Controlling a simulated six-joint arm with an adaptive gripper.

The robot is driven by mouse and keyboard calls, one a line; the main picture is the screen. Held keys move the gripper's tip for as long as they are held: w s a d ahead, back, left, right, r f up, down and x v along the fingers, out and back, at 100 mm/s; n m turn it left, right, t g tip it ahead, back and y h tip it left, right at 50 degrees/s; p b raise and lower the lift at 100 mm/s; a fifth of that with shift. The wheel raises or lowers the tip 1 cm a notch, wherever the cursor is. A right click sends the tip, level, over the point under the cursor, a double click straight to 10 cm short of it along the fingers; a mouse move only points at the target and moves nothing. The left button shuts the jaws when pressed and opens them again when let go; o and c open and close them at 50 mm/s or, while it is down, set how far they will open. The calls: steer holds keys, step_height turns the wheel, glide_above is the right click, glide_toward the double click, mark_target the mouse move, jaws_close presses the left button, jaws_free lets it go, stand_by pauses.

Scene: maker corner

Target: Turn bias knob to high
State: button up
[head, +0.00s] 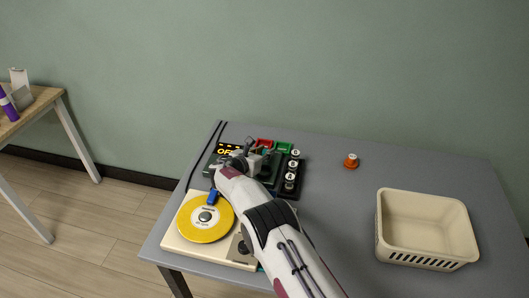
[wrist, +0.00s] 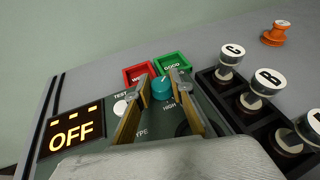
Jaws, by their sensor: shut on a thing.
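A teal knob (wrist: 161,89) stands on a dark green panel (wrist: 112,130) in the wrist view. My gripper (wrist: 163,79) has one finger on each side of it and is shut on it. The word HIGH is printed close below the knob, and TYPE is partly covered by the fingers. The knob's pointer direction is hard to make out. In the head view my gripper (head: 246,161) is over the panel and hides the knob.
A lit OFF display (wrist: 70,134) is on the left. Red (wrist: 138,72) and green (wrist: 172,64) trays lie behind. Lettered pegs stand in a black rack (wrist: 243,110) on the right. An orange peg (head: 351,162) and beige basket (head: 425,225) are farther right; a yellow disc (head: 200,224) lies in front.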

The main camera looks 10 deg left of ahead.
steer(key=shift+w+r+m+h, duration=0.1)
steer(key=shift+r+m+h, duration=0.2)
steer(key=shift+m, duration=0.1)
steer(key=shift+s+f, duration=0.2)
steer(key=shift+f, duration=0.1)
steer(key=o, duration=1.1)
steer(key=shift+r, duration=0.1)
step_height(320, 180, up, 10)
stand_by(0.4)
